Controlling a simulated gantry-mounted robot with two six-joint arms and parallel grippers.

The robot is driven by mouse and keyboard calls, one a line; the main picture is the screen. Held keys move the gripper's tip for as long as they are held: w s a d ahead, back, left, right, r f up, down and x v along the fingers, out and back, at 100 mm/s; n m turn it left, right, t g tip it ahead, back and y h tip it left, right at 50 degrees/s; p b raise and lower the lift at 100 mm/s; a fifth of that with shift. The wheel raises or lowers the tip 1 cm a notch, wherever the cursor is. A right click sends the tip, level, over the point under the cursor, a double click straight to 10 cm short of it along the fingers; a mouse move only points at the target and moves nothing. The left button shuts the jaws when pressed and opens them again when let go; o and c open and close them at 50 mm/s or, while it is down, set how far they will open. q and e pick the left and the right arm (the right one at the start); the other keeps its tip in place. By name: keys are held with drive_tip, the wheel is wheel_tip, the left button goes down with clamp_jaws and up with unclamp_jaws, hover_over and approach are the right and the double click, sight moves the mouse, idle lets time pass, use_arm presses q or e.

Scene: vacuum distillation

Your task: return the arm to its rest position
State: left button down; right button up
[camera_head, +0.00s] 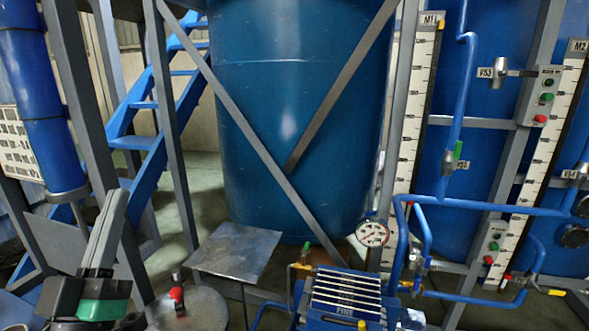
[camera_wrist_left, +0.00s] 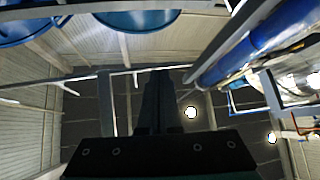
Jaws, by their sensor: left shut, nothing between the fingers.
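My left gripper (camera_head: 116,196) stands at the lower left of the head view. Its grey fingers point up and lean slightly right, above a black and green body. In the left wrist view its dark fingers (camera_wrist_left: 159,73) lie together, shut with nothing between them. The wrist view looks toward the roof and walls. My right gripper is in neither view.
A grey square plate (camera_head: 236,251) on a post stands right of the gripper. A round grey surface bears a red-handled valve (camera_head: 177,292). A blue tank (camera_head: 300,110), blue stairs (camera_head: 143,142), grey frame bars, a pressure gauge (camera_head: 371,233) and a pump unit (camera_head: 345,294) stand around.

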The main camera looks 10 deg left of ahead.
use_arm(q)
drive_tip(key=s+d+r+m+t+h+p, duration=0.1)
drive_tip(key=s+d+r+m+h+p, duration=0.4)
drive_tip(key=r, duration=0.5)
drive_tip(key=s+d+r+m+t+h+p, duration=0.1)
drive_tip(key=s+d+r+m+h+p, duration=0.2)
drive_tip(key=d+r, duration=0.5)
wheel_tip(320, 180, up, 34)
drive_tip(key=a+n+p, duration=0.1)
drive_tip(key=a+p, duration=0.1)
drive_tip(key=p, duration=3.1)
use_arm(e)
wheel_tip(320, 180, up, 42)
use_arm(q)
wheel_tip(320, 180, down, 61)
drive_tip(key=b, duration=6.1)
drive_tip(key=shift+s+r, duration=0.15)
drive_tip(key=shift+s, duration=0.15)
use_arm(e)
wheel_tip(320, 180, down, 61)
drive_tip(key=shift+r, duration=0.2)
